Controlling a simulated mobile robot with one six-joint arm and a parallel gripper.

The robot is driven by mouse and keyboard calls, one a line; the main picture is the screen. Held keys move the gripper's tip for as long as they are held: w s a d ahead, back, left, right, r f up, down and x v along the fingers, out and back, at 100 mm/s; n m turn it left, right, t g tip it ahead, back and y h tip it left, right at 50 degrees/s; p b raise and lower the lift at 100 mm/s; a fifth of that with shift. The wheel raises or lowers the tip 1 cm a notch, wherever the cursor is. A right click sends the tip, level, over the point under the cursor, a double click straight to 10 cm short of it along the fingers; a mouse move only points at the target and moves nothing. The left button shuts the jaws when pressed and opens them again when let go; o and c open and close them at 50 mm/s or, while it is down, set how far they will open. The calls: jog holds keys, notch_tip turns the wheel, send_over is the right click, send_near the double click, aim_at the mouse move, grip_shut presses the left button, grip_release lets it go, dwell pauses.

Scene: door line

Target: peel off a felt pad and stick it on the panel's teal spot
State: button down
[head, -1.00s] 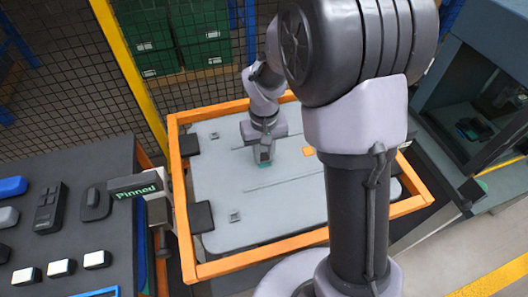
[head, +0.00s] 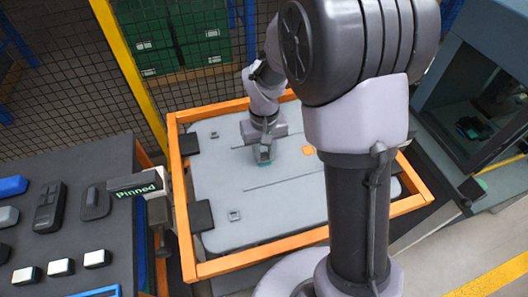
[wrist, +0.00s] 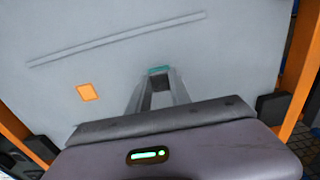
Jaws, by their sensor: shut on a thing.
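The grey panel (head: 270,205) lies inside an orange frame. My gripper (head: 264,160) points down at the panel's upper middle. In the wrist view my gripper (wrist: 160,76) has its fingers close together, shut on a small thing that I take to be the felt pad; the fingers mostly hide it. A teal patch (wrist: 158,70) shows right at the fingertips, on or just above the panel. I cannot tell whether it is the teal spot or part of the held piece, or whether the tips touch the panel. The backing sheet of pads is not clearly in view.
An orange spot (head: 308,151) lies on the panel to the right of my gripper. Dark clamps (head: 201,216) hold the panel's edges. A dark table (head: 75,225) with several small parts and a "Pinned" sign (head: 138,187) stands left. Mesh fence (head: 215,85) stands behind.

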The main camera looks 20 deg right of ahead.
jog(key=shift+f+b, duration=0.45)
jog(key=shift+f, duration=0.15)
dwell(0.8)
jog(key=c, duration=1.1)
grip_release()
notch_tip(320, 180, up, 17)
jog(key=p, duration=0.6)
jog(key=shift+r, duration=0.2)
